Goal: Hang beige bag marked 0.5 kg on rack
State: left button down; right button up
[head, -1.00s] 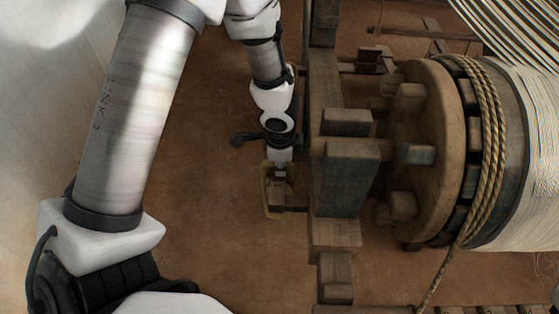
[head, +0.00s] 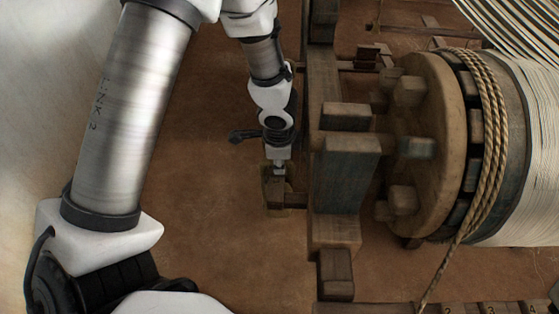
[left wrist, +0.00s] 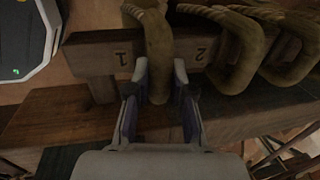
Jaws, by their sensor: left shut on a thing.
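My left gripper (head: 278,172) points down beside the wooden loom frame in the head view. In the left wrist view its fingers (left wrist: 160,78) are shut on a thick tan loop (left wrist: 157,45). The loop crosses the face of a wooden rail (left wrist: 110,52) marked 1 and 2, between the two numbers. I take the loop as part of the beige bag. No 0.5 kg mark is readable, and the rest of the bag is not distinguishable. My right gripper is not in view.
More tan loops (left wrist: 238,50) are close to the right of the held one. The wooden post (head: 347,180) and the large round drum (head: 428,145) with rope stand right of my gripper. Brown floor (head: 215,200) is open to the left.

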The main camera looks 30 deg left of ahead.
pick_arm(q)
jog(key=c, duration=0.9)
grip_release()
jog(key=shift+c, duration=0.2)
